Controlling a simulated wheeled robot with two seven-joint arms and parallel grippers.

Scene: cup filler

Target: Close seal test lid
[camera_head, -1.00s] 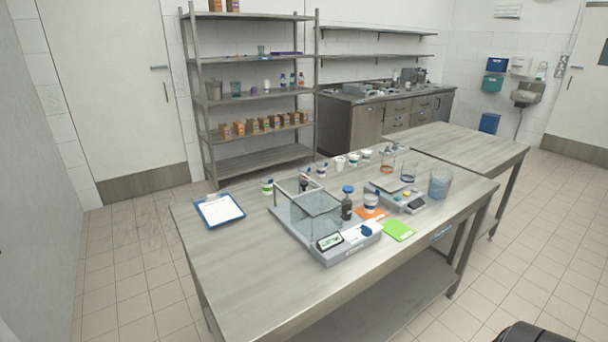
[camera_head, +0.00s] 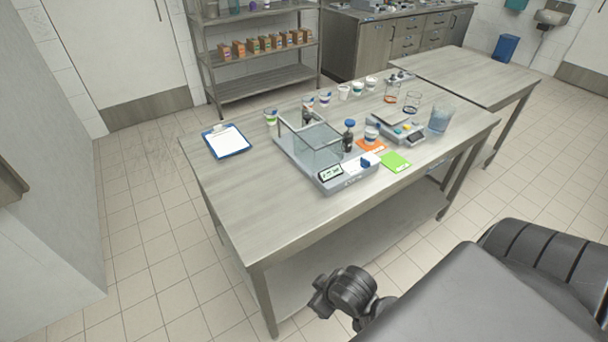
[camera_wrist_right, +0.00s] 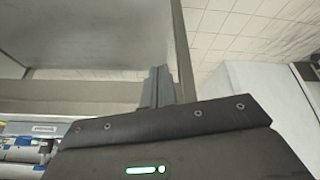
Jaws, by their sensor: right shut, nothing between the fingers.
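The seal tester (camera_head: 328,178) is a grey bench device on the front table, with a small screen and a blue part at its front edge. Its clear chamber or lid (camera_head: 316,148) stands up from the base, with a grey frame bar behind it; it looks raised, but the clear walls make its exact angle hard to tell. My right gripper (camera_wrist_right: 158,84) is shut and empty in the right wrist view, away from the tester. In the head view my black right arm is at the lower right, in front of the table. My left gripper is not in view.
A clipboard (camera_head: 227,141) lies left of the tester. A dark bottle (camera_head: 349,137), an orange card (camera_head: 371,145), a green card (camera_head: 395,162), a balance (camera_head: 402,131) and a clear beaker (camera_head: 440,118) stand or lie to its right. The table's front left is bare.

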